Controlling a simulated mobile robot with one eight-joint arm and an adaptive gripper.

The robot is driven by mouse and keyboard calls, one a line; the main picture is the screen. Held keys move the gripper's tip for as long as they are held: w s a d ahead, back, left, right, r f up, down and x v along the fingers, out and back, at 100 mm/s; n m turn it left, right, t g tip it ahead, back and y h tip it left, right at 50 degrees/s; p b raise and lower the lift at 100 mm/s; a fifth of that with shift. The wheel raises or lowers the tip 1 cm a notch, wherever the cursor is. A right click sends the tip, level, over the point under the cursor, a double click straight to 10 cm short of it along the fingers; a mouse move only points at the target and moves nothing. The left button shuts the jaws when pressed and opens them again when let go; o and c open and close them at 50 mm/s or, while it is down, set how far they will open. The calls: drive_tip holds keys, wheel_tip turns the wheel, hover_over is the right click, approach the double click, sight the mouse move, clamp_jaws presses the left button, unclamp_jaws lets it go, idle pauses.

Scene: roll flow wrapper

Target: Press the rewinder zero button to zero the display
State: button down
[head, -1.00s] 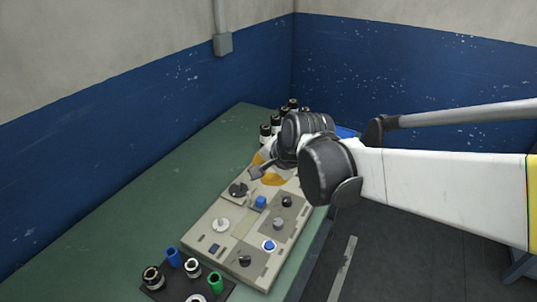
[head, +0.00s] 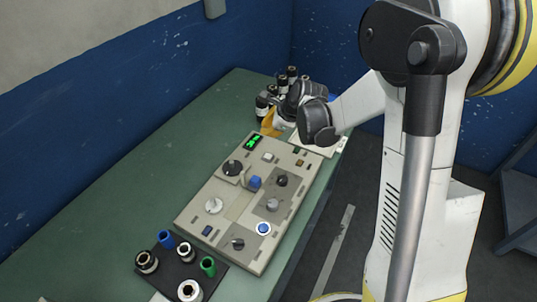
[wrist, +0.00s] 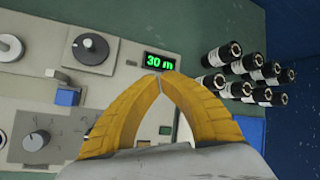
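The control panel (head: 235,205) is a beige box on the green bench, with knobs, buttons and a display. The display (head: 254,141) is lit green at the panel's far end; in the wrist view the display (wrist: 160,62) reads "30 m". A small pale square button (head: 268,157) sits near it. No label is readable, so I cannot tell which control is the rewinder zero button. My gripper (head: 268,130) is above the panel's far end. In the wrist view the yellow fingertips of my gripper (wrist: 160,76) meet just below the display, with nothing between them.
A blue block-shaped control (head: 255,182) and a round blue button (head: 264,228) stand on the panel. Several black-and-white cylinders (wrist: 250,75) stand beyond the display. A dark tray (head: 180,271) with rolls and coloured cores is at the near end. The bench's left side is clear.

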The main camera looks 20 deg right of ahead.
drive_tip(key=shift+f, duration=0.1)
drive_tip(key=b, duration=0.7)
approach(263, 152)
drive_tip(key=x, duration=0.5)
drive_tip(key=shift+w+a+r, duration=0.2)
drive_tip(key=shift+w+a, duration=0.05)
drive_tip(key=shift+w, duration=0.15)
idle(0.4)
drive_tip(key=shift+f, duration=0.45)
drive_tip(key=shift+f+b, duration=0.45)
drive_tip(key=shift+b, duration=0.2)
idle(0.3)
idle(0.4)
drive_tip(key=shift+r+p, duration=0.6)
drive_tip(key=shift+r, duration=0.3)
drive_tip(key=shift+r, duration=0.1)
drive_tip(key=shift+r+p, duration=1.75)
drive_tip(key=shift+r, duration=0.65)
